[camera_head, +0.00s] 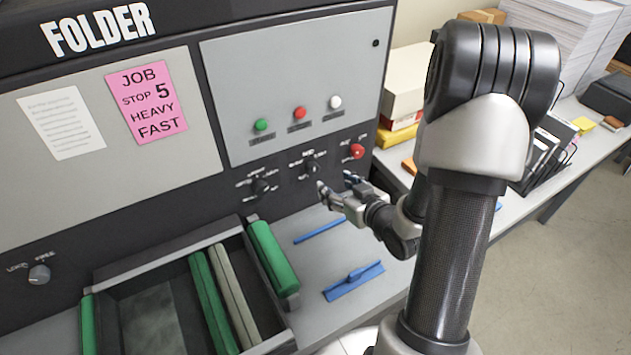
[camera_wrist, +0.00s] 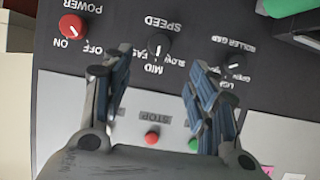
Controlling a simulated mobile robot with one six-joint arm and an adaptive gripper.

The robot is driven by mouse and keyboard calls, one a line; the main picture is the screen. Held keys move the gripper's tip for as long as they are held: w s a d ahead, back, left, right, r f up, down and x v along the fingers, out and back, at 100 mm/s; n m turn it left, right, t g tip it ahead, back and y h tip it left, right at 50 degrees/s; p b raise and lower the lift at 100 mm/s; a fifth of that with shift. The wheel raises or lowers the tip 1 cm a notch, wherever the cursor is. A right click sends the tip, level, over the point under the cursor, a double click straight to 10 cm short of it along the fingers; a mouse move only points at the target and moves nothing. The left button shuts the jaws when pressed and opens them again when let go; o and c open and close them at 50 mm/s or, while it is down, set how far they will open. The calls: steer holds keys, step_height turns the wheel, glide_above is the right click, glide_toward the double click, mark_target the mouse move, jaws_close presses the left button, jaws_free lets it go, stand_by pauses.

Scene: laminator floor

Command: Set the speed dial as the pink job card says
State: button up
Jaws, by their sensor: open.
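The pink job card (camera_head: 147,100) on the folder's front reads "JOB STOP 5 HEAVY FAST". The black speed dial (camera_wrist: 158,45) sits between the red power knob (camera_wrist: 72,26) and the roller gap dial (camera_wrist: 234,63) in the wrist view, which shows the panel upside down. Its white mark appears to point to MID, between SLOW and FAST. In the head view the speed dial (camera_head: 313,168) is just above my gripper (camera_head: 336,190). My gripper (camera_wrist: 160,62) is open and empty, its fingers on either side of the dial in the picture. I cannot tell any contact.
Green, red and white buttons (camera_head: 299,113) sit above the dials. Below are a tray with green bars (camera_head: 272,258) and blue handled pieces (camera_head: 354,281). A side table with boxes and paper stacks (camera_head: 560,40) stands at right. Another knob (camera_head: 39,274) is at lower left.

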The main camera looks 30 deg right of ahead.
mark_target(315, 171)
steer(key=b+x, duration=0.1)
steer(key=x, duration=1.1)
steer(key=shift+w+f, duration=0.1)
steer(key=shift+w, duration=0.15)
steer(key=shift+c, duration=0.3)
steer(key=c, duration=1)
steer(key=shift+m+y, duration=0.3)
steer(key=m+y+p, duration=0.2)
steer(key=m, duration=0.1)
steer(key=shift+d+m, duration=0.1)
steer(key=shift+m, duration=0.3)
steer(key=m+t+y+p, duration=0.1)
steer(key=m+y, duration=0.1)
steer(key=m, duration=0.2)
steer(key=shift+f+y, duration=0.1)
steer(key=shift+y, duration=0.2)
